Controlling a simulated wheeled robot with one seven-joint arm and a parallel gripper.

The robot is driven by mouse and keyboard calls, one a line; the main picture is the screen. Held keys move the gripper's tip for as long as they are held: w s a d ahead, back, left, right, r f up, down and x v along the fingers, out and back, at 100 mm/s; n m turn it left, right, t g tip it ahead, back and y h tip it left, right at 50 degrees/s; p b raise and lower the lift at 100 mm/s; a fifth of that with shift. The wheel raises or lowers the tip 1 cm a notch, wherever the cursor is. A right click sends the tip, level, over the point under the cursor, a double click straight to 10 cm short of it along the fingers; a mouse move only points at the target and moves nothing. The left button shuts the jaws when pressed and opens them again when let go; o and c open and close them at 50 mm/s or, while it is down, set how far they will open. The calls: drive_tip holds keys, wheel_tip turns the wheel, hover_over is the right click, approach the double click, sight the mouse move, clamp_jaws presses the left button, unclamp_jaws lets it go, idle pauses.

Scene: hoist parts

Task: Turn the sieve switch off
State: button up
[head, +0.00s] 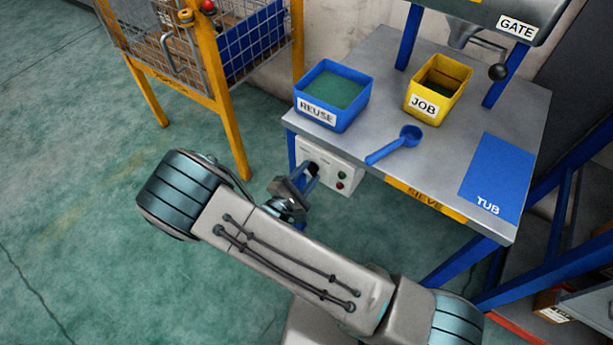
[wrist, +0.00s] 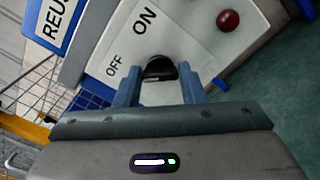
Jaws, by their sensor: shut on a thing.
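The sieve switch is a black knob (wrist: 160,68) on a white control box, with OFF and ON labels beside it in the wrist view. My gripper (wrist: 160,82) has its two blue fingers on either side of the knob and is shut on it. In the head view my gripper (head: 308,178) reaches the left part of the control box (head: 344,184) under the table's front edge, and the knob is mostly hidden by the fingers. Which label the knob points to is hard to tell.
A red button (wrist: 228,20) sits on the box near the knob. On the sieve table (head: 385,62) stand a blue REUSE bin (head: 316,113), a yellow JOB bin (head: 423,105) and a blue scoop (head: 390,148). A wire cage (head: 222,112) stands at the left. Green floor is open at far left.

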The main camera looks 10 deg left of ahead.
drive_tip(key=shift+m, duration=0.3)
idle(0.4)
drive_tip(key=o, duration=1)
drive_tip(key=shift+s+a, duration=0.1)
drive_tip(key=v, duration=1.3)
drive_tip(key=shift+s+a, duration=0.1)
drive_tip(key=shift+s, duration=0.25)
